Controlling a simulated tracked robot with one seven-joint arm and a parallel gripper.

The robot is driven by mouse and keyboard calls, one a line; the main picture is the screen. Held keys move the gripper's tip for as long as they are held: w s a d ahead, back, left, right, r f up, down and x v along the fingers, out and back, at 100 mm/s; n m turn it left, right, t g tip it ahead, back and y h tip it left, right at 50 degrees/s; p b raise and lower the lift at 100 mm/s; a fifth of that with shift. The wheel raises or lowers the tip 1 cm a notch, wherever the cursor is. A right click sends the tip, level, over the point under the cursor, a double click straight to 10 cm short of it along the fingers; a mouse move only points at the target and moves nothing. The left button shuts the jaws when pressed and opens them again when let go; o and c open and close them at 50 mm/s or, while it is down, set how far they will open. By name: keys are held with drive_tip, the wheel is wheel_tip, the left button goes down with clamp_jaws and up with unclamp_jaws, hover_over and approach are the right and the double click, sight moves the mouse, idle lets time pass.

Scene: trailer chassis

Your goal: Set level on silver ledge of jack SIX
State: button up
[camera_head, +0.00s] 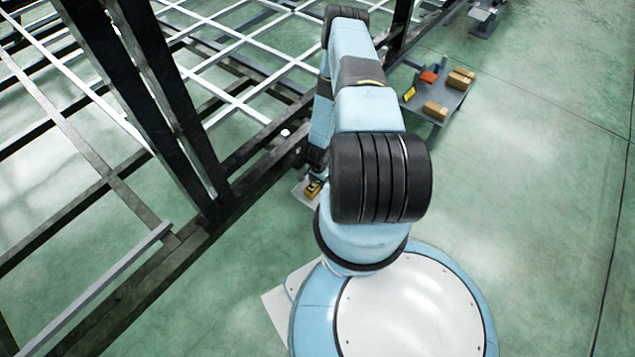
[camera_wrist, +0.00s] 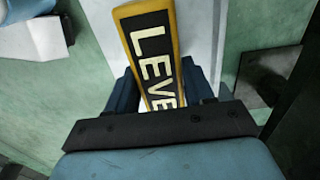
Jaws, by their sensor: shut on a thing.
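The level (camera_wrist: 150,50) has a yellow frame and a black face with white lettering. My gripper (camera_wrist: 160,88) is shut on it, with a dark blue finger on each side. A pale silver-grey flat surface (camera_wrist: 205,35) shows behind the level in the wrist view; I cannot tell whether the level touches it. In the head view the yellow level (camera_head: 313,188) shows low beside the dark chassis beam, next to a pale plate (camera_head: 301,196). My arm hides most of the gripper there. No jack number is readable.
The dark chassis frame (camera_head: 150,90) with pale crossbars fills the left. A grey cart (camera_head: 440,95) holds several brown boxes, an orange-red item and a yellow item. Green floor at right is clear. A dark plate (camera_wrist: 265,78) and dark beam stand close right of the gripper.

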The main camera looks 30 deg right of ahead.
drive_tip(key=o, duration=1.3)
wheel_tip(320, 180, up, 12)
drive_tip(key=shift+r, duration=0.1)
idle(0.3)
